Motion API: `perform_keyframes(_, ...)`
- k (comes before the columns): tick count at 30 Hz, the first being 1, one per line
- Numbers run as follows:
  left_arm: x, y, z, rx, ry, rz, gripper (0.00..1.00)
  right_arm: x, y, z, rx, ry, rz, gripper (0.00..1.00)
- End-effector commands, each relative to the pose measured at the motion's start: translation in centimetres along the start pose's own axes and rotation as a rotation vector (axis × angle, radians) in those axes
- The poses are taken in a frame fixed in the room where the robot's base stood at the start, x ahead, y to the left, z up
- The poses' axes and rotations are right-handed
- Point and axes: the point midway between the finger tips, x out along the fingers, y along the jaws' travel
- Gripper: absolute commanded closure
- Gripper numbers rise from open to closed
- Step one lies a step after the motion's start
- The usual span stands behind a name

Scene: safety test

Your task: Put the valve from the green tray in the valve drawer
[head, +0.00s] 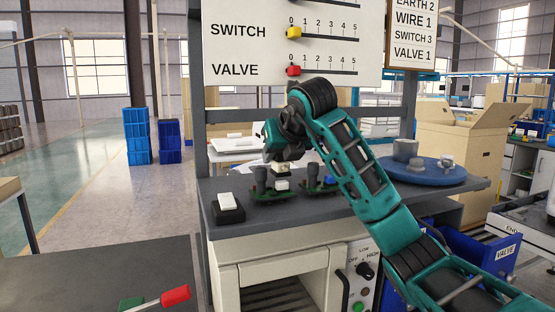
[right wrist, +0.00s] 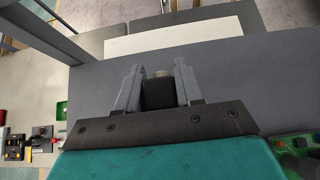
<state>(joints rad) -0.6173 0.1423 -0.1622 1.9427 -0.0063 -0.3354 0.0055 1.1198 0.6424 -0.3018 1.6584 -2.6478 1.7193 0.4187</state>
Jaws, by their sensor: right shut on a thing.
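My right gripper (head: 281,160) hangs over the grey bench, pointing down. In the right wrist view its two fingers (right wrist: 157,88) are shut on a small dark thing with a tan end (right wrist: 162,74). In the head view a pale block (head: 281,168) shows at the fingertips; I cannot tell if this is the valve. The blue valve drawer (head: 505,252), labelled VALVE, stands at the lower right, partly behind my right arm. A small green tray-like thing (right wrist: 62,110) is at the left of the right wrist view. My left gripper is not in view.
Green boards with dark posts (head: 268,194) stand on the bench under my gripper. A white switch on a black base (head: 228,205) is left of them. A blue round plate (head: 425,171) with grey parts is at the right. A red-handled lever (head: 175,296) shows lower left.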

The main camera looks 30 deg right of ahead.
Motion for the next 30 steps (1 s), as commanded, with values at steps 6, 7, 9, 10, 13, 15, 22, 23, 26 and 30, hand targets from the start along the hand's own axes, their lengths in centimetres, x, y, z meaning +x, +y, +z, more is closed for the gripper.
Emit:
perform_keyframes(6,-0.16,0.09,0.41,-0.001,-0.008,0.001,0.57,0.89,0.15,-1.2,-0.001,-0.001,0.001,1.0)
perform_keyframes(7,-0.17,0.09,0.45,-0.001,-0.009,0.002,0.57,0.89,0.15,-1.2,-0.001,-0.001,0.0,1.0)
perform_keyframes(9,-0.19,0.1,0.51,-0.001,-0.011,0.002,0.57,0.88,0.16,-1.18,-0.001,-0.001,0.001,1.0)
perform_keyframes(10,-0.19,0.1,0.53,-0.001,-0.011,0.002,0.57,0.88,0.16,-1.18,-0.001,-0.001,0.0,1.0)
perform_keyframes(13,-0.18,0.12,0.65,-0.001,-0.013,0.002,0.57,0.93,0.17,-1.25,-0.001,-0.001,0.0,1.0)
perform_keyframes(15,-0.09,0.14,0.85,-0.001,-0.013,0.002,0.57,1.09,0.16,-1.45,-0.001,0.0,0.0,1.0)
perform_keyframes(22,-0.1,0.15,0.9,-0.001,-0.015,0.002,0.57,1.13,0.2,-1.49,-0.001,0.001,0.001,0.47)
perform_keyframes(23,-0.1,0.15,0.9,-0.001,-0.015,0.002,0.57,1.13,0.2,-1.49,-0.001,0.001,0.001,0.44)
perform_keyframes(26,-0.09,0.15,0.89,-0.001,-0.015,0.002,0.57,1.13,0.2,-1.49,-0.001,0.001,0.001,0.38)
perform_keyframes(30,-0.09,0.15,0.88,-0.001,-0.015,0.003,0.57,1.12,0.2,-1.49,-0.001,0.001,0.001,0.38)
